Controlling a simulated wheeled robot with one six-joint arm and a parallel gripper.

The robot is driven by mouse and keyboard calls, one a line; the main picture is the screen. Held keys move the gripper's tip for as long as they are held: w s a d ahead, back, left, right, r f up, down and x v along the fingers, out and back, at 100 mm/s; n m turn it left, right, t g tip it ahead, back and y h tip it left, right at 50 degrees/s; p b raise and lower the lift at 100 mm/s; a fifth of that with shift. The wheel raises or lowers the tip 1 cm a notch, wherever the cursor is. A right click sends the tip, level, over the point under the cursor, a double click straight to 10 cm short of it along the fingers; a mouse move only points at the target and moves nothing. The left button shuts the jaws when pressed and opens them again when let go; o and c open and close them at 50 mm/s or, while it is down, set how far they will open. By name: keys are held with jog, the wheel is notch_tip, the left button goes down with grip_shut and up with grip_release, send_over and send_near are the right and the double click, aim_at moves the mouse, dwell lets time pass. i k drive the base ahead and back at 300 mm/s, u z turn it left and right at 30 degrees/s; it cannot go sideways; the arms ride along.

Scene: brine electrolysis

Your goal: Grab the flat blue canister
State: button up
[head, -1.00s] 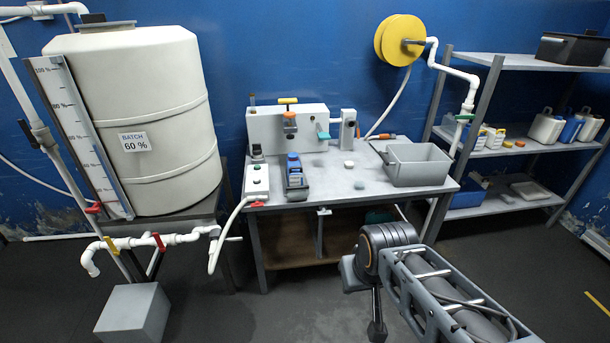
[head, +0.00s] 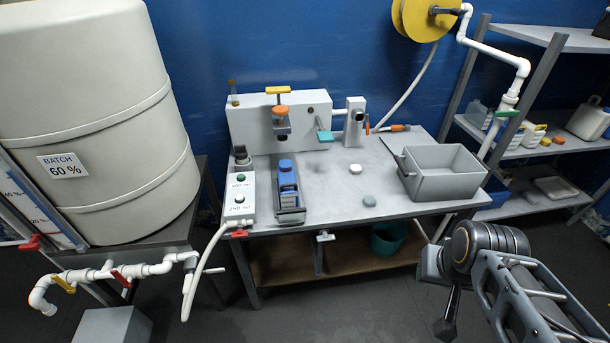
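No flat blue canister can be made out for sure in the head view now. The side shelf (head: 568,148) is cut by the right edge, and a white canister (head: 588,119) stands there on its middle board. A blue item (head: 287,178) sits in a dark grey holder on the workbench (head: 325,205); I cannot tell if it is a canister. My arm is at the lower right, in front of the bench. The dark end part of my gripper (head: 447,326) hangs low over the floor, apart from all objects; its fingers are not clear.
A grey open bin (head: 445,187) stands at the bench's right. A white box with two buttons (head: 239,196) is at its left front. The big white tank (head: 110,130) and its valve pipes (head: 120,273) fill the left. Dark floor (head: 345,310) in front is clear.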

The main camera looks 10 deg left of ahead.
aim_at(288, 193)
jog(key=u, duration=0.25)
jog(key=i, duration=0.75)
jog(key=u, duration=1.1)
jog(key=i, duration=0.4)
jog(key=u, duration=0.4)
